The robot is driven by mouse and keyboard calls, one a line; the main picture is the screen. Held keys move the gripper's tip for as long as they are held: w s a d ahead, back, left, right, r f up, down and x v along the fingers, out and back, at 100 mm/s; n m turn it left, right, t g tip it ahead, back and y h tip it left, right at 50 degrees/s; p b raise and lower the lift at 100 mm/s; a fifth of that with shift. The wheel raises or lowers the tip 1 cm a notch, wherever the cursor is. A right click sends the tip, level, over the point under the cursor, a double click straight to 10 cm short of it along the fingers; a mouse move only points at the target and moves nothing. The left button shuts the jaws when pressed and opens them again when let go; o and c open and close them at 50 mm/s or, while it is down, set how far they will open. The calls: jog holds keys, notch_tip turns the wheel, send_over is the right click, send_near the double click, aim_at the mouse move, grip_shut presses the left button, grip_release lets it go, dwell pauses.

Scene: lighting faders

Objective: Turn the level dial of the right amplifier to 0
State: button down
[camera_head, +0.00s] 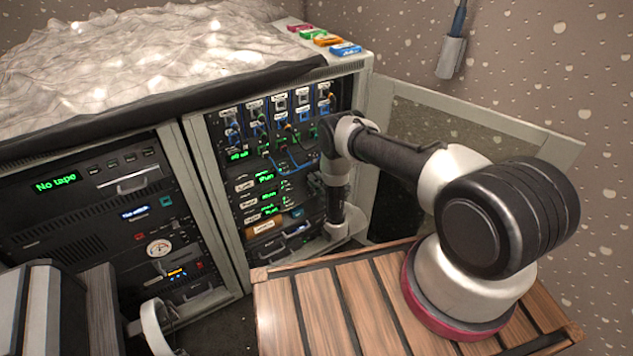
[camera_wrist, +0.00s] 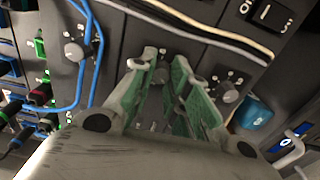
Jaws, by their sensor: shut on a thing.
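In the wrist view, my gripper (camera_wrist: 166,62) has its green-padded fingers closed around a small grey dial (camera_wrist: 163,76) on a dark panel. The fingers hide most of this dial, so its pointer setting cannot be read. A similar grey dial (camera_wrist: 74,51) shows to the left and another dial (camera_wrist: 230,92) to the right, both with small white marks around them. I cannot tell from labels which amplifier each dial belongs to. In the head view, my arm reaches into the right equipment rack (camera_head: 222,190), and the gripper itself is hidden.
In the wrist view, blue cables (camera_wrist: 98,45) cross beside the left dial, and white and black cables (camera_wrist: 200,28) run above the fingers. A blue cylinder (camera_wrist: 255,112) is at the right. In the head view, an open cabinet door (camera_head: 480,125) stands right of the rack.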

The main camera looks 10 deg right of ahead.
jog(key=shift+a, duration=0.15)
jog(key=c, duration=1.3)
grip_release()
jog(key=shift+c, duration=0.2)
jog(key=shift+s, duration=0.15)
jog(key=v, duration=1.1)
jog(key=shift+s, duration=0.35)
